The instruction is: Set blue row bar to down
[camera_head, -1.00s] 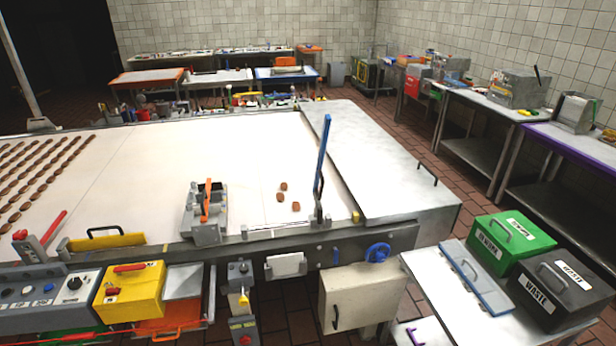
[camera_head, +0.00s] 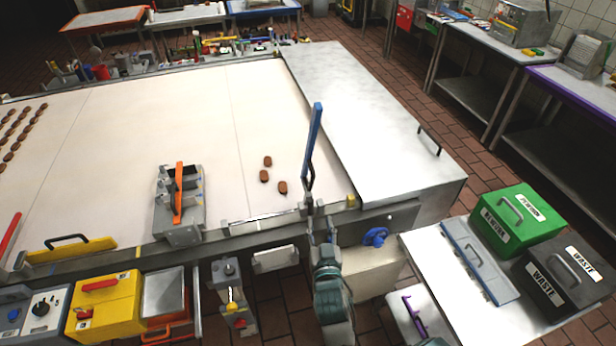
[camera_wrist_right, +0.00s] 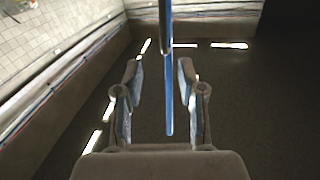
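The blue row bar (camera_head: 315,135) stands upright, leaning slightly right, at the table's front edge in the head view. Its grey lower part meets a small bracket on the rail. My right gripper (camera_head: 320,222) comes up from below, close to the bar's foot. In the right wrist view my right gripper (camera_wrist_right: 162,85) has its two fingers apart, and the blue bar (camera_wrist_right: 169,90) shows in the gap, touching neither finger. How deep the bar sits between them I cannot tell. My left gripper is not in view.
An orange-handled grey device (camera_head: 178,205) stands on the table left of the bar. Several brown pieces (camera_head: 265,175) lie near it on the white belt (camera_head: 215,130). A blue knob (camera_head: 375,237) is right of my arm. The green bin (camera_head: 515,222) and black waste bin (camera_head: 565,275) stand at right.

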